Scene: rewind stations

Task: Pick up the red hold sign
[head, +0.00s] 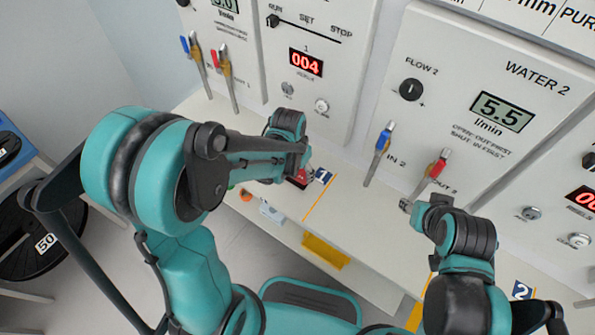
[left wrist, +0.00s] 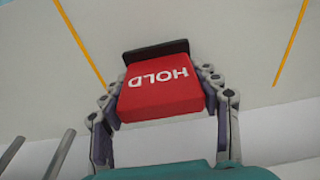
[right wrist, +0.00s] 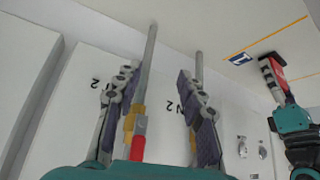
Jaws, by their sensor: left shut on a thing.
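The red hold sign, a red block lettered HOLD with a black base, fills the middle of the left wrist view (left wrist: 160,103). It stands on the pale bench between orange lines. My left gripper (left wrist: 160,82) has its fingers against both sides of the sign and is shut on it. In the head view the sign (head: 299,178) is mostly hidden behind my left arm; it also shows at the right of the right wrist view (right wrist: 279,72). My right gripper (right wrist: 158,95) is open and empty, near the red-handled valve OUT 2 (right wrist: 137,135).
The blue-handled IN 2 valve (head: 380,150) rises from the bench between my arms. Flow and water panels (head: 455,110) stand behind. A yellow holder (head: 325,250) hangs on the bench's front edge. A black weight plate (head: 35,235) stands at the left.

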